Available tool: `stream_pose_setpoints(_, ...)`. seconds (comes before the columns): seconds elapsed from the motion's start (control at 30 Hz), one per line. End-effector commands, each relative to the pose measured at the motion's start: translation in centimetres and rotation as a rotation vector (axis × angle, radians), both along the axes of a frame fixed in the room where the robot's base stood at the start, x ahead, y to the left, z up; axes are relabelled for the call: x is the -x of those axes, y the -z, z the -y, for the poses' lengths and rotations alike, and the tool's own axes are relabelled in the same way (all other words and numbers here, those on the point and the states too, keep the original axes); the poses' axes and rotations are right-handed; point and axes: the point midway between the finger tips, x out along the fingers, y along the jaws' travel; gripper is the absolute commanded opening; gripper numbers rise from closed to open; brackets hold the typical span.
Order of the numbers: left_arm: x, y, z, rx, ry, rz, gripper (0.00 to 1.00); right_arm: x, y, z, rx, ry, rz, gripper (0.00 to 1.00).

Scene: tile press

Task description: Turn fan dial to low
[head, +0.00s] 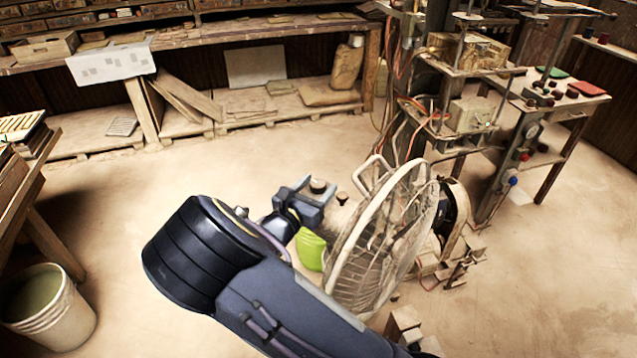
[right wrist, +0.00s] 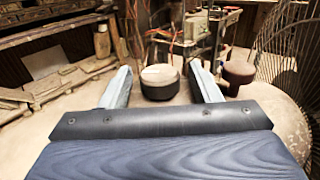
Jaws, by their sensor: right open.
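A floor fan (head: 385,240) with a wire grille stands on the floor in the head view. Its grille (right wrist: 290,45) and pale dusty base (right wrist: 287,115) show at the right in the right wrist view. A round knob (right wrist: 160,84) with a pale top and dark side stands between the fingers of my open right gripper (right wrist: 159,72). I see a gap on both sides of it. A second dark knob (right wrist: 238,74) stands to its right. In the head view my right gripper (head: 312,192) is beside the fan. I cannot read any dial setting. My left gripper is not in view.
A lime-green object (head: 311,248) lies beside the fan grille, partly behind my arm. A press stand (head: 468,118) with hanging cables is behind the fan. A white bucket (head: 55,310) stands at lower left. The floor between is clear.

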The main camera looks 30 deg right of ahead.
Motion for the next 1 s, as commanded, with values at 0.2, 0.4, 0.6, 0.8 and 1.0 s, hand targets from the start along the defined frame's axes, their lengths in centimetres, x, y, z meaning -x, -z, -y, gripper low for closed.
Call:
stream_pose_setpoints(0.2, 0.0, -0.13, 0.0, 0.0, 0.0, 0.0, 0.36, -0.41, 0.04, 0.7, -0.001, -0.001, 0.0, 0.57)
stream_pose_setpoints(0.4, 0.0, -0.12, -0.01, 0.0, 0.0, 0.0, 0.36, -0.4, 0.04, 0.67, -0.001, -0.001, 0.0, 0.51)
stream_pose_setpoints(0.6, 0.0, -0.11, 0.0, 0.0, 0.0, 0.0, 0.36, -0.39, 0.04, 0.67, -0.001, -0.001, 0.0, 0.25)
stream_pose_setpoints(0.8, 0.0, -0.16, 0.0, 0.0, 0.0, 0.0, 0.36, -0.39, 0.01, 0.65, -0.001, 0.001, 0.0, 0.13)
stream_pose_setpoints(1.0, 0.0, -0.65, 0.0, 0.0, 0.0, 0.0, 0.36, -0.42, -0.13, 0.66, 0.0, 0.042, 0.001, 0.13)
